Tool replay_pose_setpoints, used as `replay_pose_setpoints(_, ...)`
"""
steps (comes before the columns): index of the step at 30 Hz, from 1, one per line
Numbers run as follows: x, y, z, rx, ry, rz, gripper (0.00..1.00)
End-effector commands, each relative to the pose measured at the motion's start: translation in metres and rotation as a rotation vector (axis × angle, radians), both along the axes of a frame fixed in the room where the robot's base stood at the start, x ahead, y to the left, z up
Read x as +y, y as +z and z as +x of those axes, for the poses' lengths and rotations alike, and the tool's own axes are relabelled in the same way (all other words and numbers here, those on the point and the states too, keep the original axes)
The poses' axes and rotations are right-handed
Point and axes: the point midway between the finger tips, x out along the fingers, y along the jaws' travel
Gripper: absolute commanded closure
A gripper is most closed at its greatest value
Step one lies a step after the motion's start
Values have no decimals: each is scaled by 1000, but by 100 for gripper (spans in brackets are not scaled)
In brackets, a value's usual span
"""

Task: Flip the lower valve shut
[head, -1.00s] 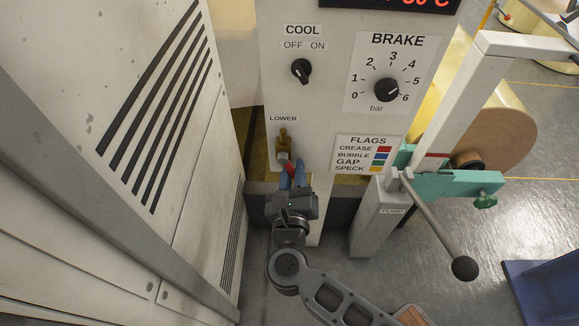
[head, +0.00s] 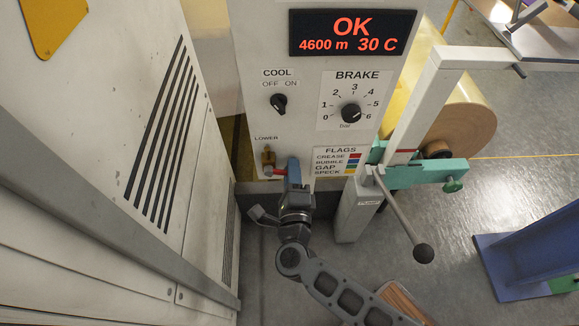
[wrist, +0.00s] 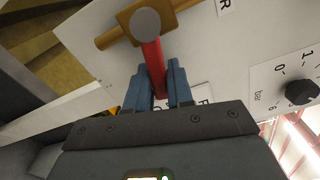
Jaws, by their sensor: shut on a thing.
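The lower valve (head: 268,157) is a small brass fitting under the LOWER label on the pale panel. Its red lever (head: 279,172) points right, roughly crosswise to the upright brass pipe. My gripper (head: 293,168) is at the lever's outer end, its blue fingers shut on it. In the wrist view the brass valve body (wrist: 128,32) has a round grey hub, and the red lever (wrist: 153,58) runs from it down between my fingers (wrist: 157,72). The lever's end is partly hidden by the fingers.
A pale cabinet (head: 100,160) with dark vents stands close on the left. The panel carries a COOL switch (head: 279,103), a BRAKE knob (head: 351,114) and a display (head: 352,33) reading OK. The PUMP post (head: 357,210) and its lever (head: 402,222) stand close on the right.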

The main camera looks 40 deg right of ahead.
Motion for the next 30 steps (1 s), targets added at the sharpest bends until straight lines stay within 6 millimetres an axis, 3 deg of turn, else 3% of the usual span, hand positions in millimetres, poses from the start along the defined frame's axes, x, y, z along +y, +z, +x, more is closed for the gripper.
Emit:
replay_pose_setpoints(12,0,14,-1,131,2,-179,100)
replay_pose_setpoints(30,0,14,-1,157,3,-215,100)
